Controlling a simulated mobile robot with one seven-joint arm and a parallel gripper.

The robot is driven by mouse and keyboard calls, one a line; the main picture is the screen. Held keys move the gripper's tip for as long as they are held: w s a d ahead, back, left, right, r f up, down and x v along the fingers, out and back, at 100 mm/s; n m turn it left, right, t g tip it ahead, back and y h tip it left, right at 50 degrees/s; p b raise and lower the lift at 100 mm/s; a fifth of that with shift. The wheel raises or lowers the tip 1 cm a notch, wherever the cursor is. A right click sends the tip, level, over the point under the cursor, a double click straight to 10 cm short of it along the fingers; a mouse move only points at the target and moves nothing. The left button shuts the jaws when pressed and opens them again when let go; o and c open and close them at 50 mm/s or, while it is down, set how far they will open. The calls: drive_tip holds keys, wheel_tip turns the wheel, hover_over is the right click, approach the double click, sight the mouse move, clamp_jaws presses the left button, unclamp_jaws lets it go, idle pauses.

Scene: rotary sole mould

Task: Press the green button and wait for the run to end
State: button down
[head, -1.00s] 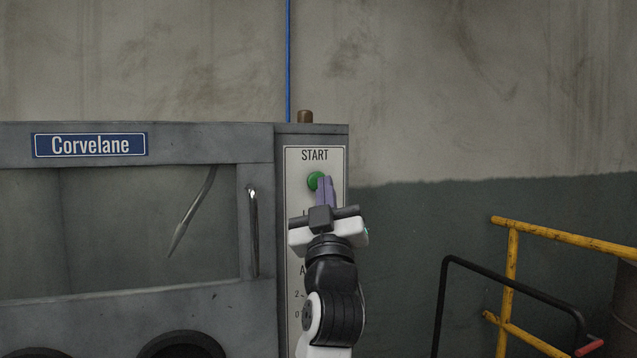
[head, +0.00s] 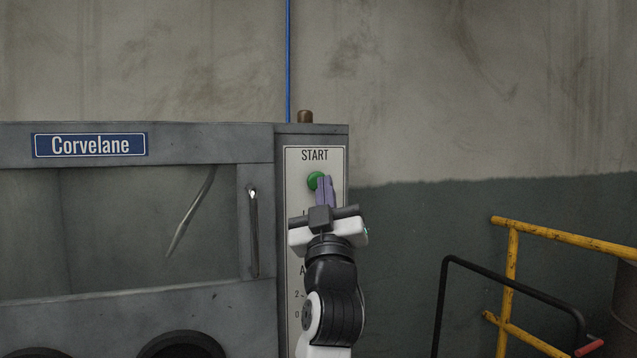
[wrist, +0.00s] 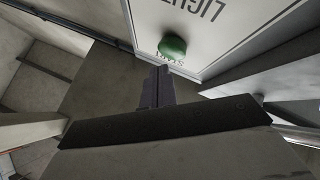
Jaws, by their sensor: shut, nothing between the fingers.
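The green button (head: 316,180) sits under the word START on the pale control panel (head: 331,163) at the machine's right side. In the wrist view, the button (wrist: 172,46) shows just beyond the fingertips. My gripper (head: 325,180) is shut and empty, its purple fingers together, overlapping the button's right edge. I cannot tell whether the tips touch the button. In the wrist view, the gripper (wrist: 160,70) points at it. My arm hides much of the panel below. Behind the machine's window (head: 100,230), a thin bent pale arm (head: 190,210) shows.
A brownish cap (head: 305,116) stands on the machine's top, looking unlit. A vertical handle (head: 254,230) is beside the window. A yellow railing (head: 560,238) and a black bar with a red grip (head: 588,347) stand at the right.

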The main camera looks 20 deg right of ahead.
drive_tip(key=shift+w, duration=0.35)
drive_tip(key=shift+w, duration=0.55)
idle(0.6)
drive_tip(key=shift+s, duration=0.95)
drive_tip(key=s, duration=0.5)
drive_tip(key=shift+d, duration=0.1)
idle(0.9)
